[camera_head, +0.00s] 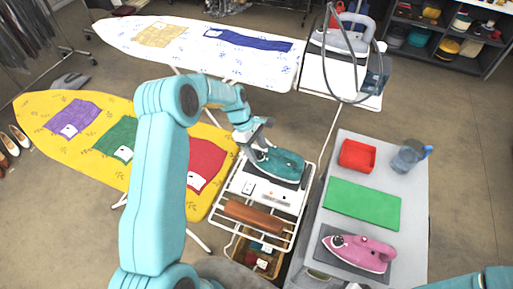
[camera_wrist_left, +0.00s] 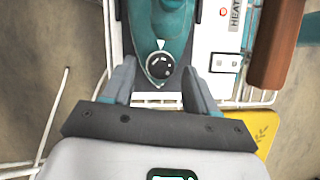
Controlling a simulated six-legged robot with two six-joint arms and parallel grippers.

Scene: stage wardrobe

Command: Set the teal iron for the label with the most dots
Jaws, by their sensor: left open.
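The teal iron (camera_head: 280,163) rests on the rack at the end of the yellow ironing board. Its round black dial (camera_wrist_left: 160,66) with a white pointer mark shows in the left wrist view. My left gripper (camera_head: 262,143) is open, its fingers either side of the iron's dial end, apart from it. On the yellow board (camera_head: 62,105) lie purple (camera_head: 72,117), green (camera_head: 117,138) and red (camera_head: 206,163) cloths, each with a small white label. The dots on the labels are too small to count. My right gripper is out of view.
A white ironing board (camera_head: 120,30) with another iron (camera_head: 345,38) stands behind.

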